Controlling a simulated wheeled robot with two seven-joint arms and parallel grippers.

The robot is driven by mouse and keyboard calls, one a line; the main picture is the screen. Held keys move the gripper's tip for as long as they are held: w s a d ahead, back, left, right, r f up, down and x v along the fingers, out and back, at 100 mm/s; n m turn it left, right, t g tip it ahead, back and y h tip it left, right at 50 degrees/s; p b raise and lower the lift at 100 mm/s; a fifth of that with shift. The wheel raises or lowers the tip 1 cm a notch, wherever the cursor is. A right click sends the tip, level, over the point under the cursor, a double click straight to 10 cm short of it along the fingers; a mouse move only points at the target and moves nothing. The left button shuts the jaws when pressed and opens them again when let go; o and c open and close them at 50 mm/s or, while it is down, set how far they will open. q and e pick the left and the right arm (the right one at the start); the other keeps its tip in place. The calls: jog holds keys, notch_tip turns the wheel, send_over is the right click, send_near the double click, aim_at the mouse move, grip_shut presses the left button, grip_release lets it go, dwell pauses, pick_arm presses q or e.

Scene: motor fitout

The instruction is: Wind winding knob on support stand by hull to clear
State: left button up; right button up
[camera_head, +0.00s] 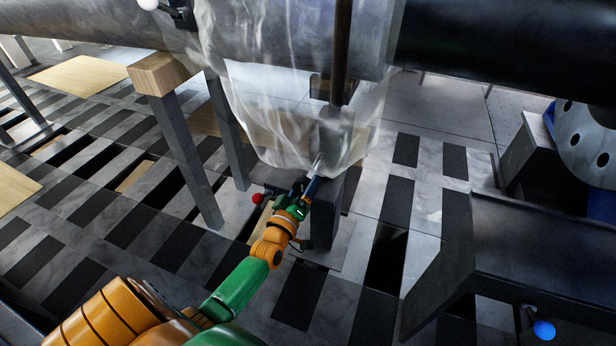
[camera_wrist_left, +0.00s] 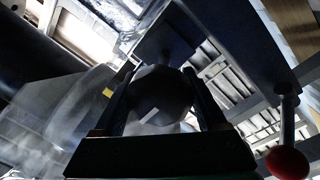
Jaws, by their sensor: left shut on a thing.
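My left gripper (camera_head: 313,183) reaches in from the lower left to the support stand (camera_head: 323,222), a dark upright post under the hull (camera_head: 490,40). In the left wrist view, the fingers of this gripper (camera_wrist_left: 160,98) are shut on a dark round knob (camera_wrist_left: 160,92), one finger on each side. I take it as the winding knob. In the head view the knob is too small and too covered by the gripper to make out. My right gripper is not in view.
A translucent sheet (camera_head: 290,110) hangs from the hull just above my left gripper. A red ball handle (camera_head: 257,198) is close to its left, and also shows in the left wrist view (camera_wrist_left: 287,163). A wood-topped trestle (camera_head: 185,140) stands left; a dark bench (camera_head: 550,240) stands right.

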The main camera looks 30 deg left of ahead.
pick_arm(q)
jog(key=m+p, duration=0.1)
jog(key=m, duration=0.3)
jog(key=shift+r, duration=0.15)
jog(key=m+p, duration=0.1)
jog(key=m, duration=0.2)
jog(key=shift+m+h+p, duration=0.3)
jog(key=shift+h, duration=0.1)
jog(key=shift+d+m+g+p, duration=0.1)
jog(key=shift+m+g+p, duration=0.25)
jog(key=shift+m, duration=0.85)
jog(key=shift+f+m, duration=0.25)
jog(key=shift+m, duration=0.75)
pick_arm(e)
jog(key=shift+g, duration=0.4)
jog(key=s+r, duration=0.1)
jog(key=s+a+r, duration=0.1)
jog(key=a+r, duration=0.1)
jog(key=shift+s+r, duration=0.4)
pick_arm(q)
jog(key=shift+m, duration=0.3)
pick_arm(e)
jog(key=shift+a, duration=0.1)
pick_arm(q)
jog(key=shift+f, duration=0.1)
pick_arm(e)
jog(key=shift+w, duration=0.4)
pick_arm(q)
jog(key=o, duration=1.3)
jog(key=shift+p, duration=0.3)
